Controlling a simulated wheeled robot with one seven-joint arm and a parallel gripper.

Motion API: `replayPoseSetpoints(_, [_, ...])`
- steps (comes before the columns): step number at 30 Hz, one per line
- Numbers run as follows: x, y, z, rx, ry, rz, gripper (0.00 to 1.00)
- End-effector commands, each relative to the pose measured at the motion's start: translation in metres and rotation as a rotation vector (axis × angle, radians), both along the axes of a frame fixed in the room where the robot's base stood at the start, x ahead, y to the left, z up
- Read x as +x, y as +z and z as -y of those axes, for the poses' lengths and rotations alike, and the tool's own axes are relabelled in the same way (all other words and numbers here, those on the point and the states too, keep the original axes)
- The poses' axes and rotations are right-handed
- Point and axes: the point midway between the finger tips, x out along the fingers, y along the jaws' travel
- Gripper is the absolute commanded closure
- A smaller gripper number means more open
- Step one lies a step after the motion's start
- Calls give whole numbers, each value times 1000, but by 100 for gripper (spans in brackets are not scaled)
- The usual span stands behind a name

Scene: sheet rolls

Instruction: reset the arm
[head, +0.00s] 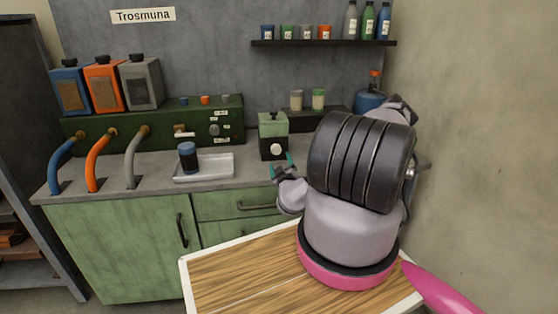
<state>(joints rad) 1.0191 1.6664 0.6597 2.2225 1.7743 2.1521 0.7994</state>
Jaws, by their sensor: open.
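My arm fills the right middle of the head view, with a thick black ribbed section, a pale grey body and a pink ring. My gripper (284,168) shows small and partly behind the arm, at the front edge of the counter, just below the green-and-black dispenser (273,136). Its dark fingers with teal parts are apart, and I see nothing between them. The arm hides part of the counter's right end.
Three canisters (104,87) stand on a green unit at left. A shelf (325,43) holds jars and bottles. A wall (470,130) closes the right side.

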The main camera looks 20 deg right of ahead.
Motion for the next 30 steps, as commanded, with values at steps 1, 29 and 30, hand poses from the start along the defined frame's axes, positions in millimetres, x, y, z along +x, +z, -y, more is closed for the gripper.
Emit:
replayPoseSetpoints(1, [-1,0,0,0,0,0,16])
replayPoseSetpoints(29, [23,171,-104,-713,570,365,16])
replayPoseSetpoints(30, [18,186,-118,-794,628,411,16])
